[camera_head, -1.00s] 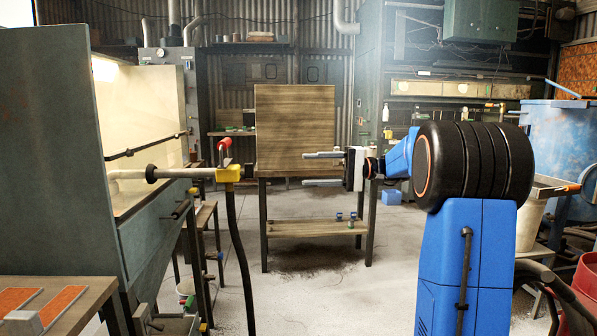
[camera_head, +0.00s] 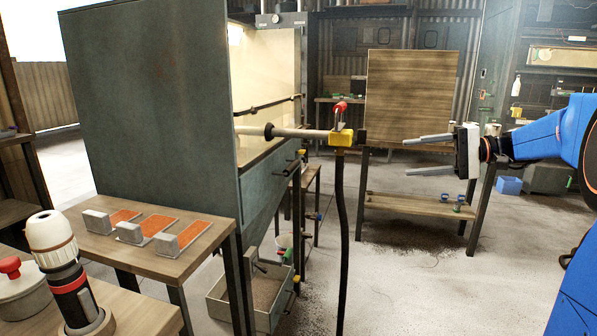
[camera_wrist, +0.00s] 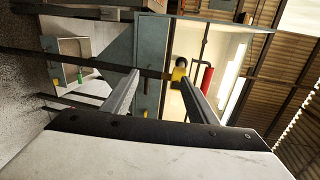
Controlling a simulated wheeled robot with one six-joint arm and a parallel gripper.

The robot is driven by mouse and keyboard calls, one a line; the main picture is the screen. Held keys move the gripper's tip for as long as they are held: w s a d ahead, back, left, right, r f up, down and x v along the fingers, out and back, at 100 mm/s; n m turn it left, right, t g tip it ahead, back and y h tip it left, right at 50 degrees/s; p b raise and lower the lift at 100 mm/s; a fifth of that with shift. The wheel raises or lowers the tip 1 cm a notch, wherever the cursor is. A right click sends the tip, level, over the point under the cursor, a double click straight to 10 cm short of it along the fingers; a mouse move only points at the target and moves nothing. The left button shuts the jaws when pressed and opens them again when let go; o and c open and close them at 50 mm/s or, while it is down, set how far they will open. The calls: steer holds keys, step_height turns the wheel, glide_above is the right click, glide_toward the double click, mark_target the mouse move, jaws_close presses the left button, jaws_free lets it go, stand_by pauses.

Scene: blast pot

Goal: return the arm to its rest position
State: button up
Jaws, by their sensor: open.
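My gripper (camera_head: 432,154) is in the head view to the right of centre, held out level and pointing left. Its two fingers are apart with nothing between them. My blue arm reaches in from the right edge. In the wrist view the fingers (camera_wrist: 155,97) are spread, with the yellow fitting of the blast hose (camera_wrist: 179,74) seen beyond them. In the head view that yellow fitting (camera_head: 341,138) with a red lever stands to the left of the fingertips, apart from them, on a pale nozzle pipe.
A grey blast cabinet (camera_head: 160,110) stands left, open at its lit side. A small table (camera_head: 205,245) holds several orange-topped plates. A black hose (camera_head: 341,230) hangs from the fitting. A wooden bench with an upright board (camera_head: 410,97) stands behind my gripper. The floor at centre right is clear.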

steer(key=s+a+f+g+h, duration=0.1)
steer(key=s+a+f+h, duration=0.35)
steer(key=s+f, duration=0.35)
steer(key=s+a+f+g+h, duration=0.1)
steer(key=s+a+f+h, duration=0.2)
steer(key=s+a+f, duration=0.5)
steer(key=s+d+f+n+h, duration=0.1)
steer(key=s+d+f+h, duration=0.1)
steer(key=s, duration=0.3)
steer(key=s+d+f+n+t+h, duration=0.1)
steer(key=s+d+f+h, duration=0.2)
steer(key=s, duration=0.3)
steer(key=s+d+f+n+t+h, duration=0.1)
steer(key=s+d+f+h, duration=0.1)
steer(key=s, duration=0.4)
step_height(320, 180, down, 3)
steer(key=shift+s+d+r+n+h, duration=0.2)
steer(key=shift+d+n+h, duration=0.2)
steer(key=shift+d, duration=0.25)
